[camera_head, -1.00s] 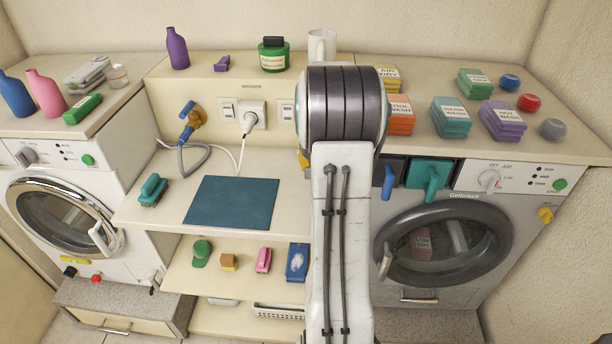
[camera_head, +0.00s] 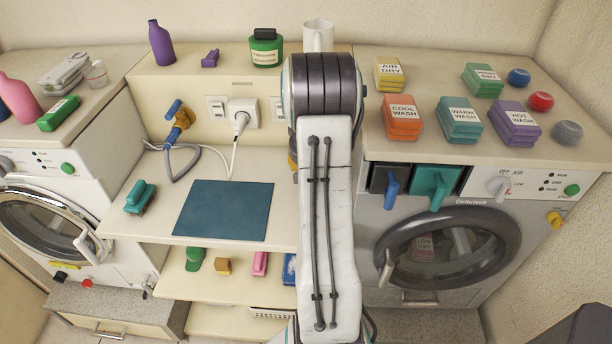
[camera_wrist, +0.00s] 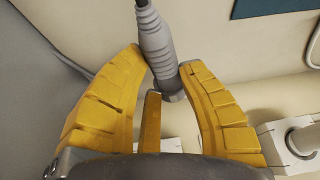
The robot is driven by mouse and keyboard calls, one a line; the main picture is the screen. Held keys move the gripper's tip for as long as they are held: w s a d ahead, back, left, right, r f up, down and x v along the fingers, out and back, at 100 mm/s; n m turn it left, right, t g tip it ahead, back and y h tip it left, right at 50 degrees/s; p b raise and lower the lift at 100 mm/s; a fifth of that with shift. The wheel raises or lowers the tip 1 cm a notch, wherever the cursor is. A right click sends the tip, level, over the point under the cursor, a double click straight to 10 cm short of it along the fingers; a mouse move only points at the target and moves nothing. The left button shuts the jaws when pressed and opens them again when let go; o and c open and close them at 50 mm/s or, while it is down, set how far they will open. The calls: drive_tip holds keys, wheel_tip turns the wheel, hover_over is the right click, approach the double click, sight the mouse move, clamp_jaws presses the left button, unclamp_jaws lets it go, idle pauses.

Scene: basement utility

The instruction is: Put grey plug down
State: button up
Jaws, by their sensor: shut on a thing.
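The grey plug (camera_wrist: 156,42) shows in the wrist view, held upright in that picture between the yellow fingers of my gripper (camera_wrist: 160,68). Its dark cable end points to the top edge. My gripper is shut on it. In the head view my arm hides the plug and nearly all of my gripper. A teal mat (camera_head: 224,210) lies bare on the middle shelf, left of my arm; its edge seems to show at the top right of the wrist view (camera_wrist: 270,8).
A white plug (camera_head: 241,118) sits in the wall socket, its cable hanging to the shelf. A blue-and-orange tap (camera_head: 179,118) with a grey hose is left of it. A teal brush (camera_head: 140,198) stands left of the mat. The washer (camera_head: 440,250) is right of my arm.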

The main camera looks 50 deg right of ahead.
drive_tip(key=shift+f, duration=1.85)
drive_tip(key=shift+f, duration=0.15)
drive_tip(key=o, duration=1.1)
